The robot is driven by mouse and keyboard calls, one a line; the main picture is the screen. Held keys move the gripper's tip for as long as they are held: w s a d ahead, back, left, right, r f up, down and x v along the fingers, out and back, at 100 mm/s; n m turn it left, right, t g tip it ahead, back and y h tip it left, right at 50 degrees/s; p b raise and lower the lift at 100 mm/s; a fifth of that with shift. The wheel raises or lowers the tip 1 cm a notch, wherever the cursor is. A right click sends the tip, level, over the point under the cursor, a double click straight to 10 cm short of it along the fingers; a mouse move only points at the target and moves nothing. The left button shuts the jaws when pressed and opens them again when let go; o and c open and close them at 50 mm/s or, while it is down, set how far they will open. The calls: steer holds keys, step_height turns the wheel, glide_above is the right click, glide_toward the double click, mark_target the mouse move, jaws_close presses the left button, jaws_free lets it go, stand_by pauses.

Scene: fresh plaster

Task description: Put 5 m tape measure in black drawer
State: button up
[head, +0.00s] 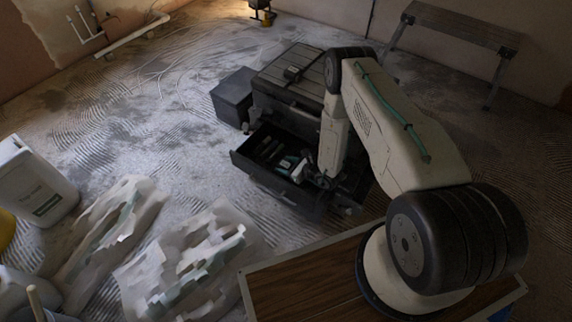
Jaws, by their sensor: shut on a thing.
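The black drawer (236,158) is pulled out from the front of a dark tool chest (275,98). Small items lie in it, among them a pale and teal one (288,165) left of my gripper. My gripper (322,183) points down at the right part of the open drawer, low over it or inside it. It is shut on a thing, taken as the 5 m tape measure. That thing is too dark and small to make out, and my arm covers part of the drawer's right side.
A dark box (233,97) stands left of the chest. Torn plaster bags (190,262) and a white jerrycan (40,185) are at the left. A bench (460,27) stands at the back right. Grooved floor lies clear left of the drawer.

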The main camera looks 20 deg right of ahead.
steer(key=shift+f, duration=0.15)
steer(key=o, duration=1.1)
steer(key=shift+s, duration=0.1)
steer(key=shift+r, duration=0.3)
steer(key=v, duration=0.7)
steer(key=shift+s+d+r, duration=0.1)
steer(key=shift+d+r, duration=0.1)
steer(key=shift+r, duration=0.15)
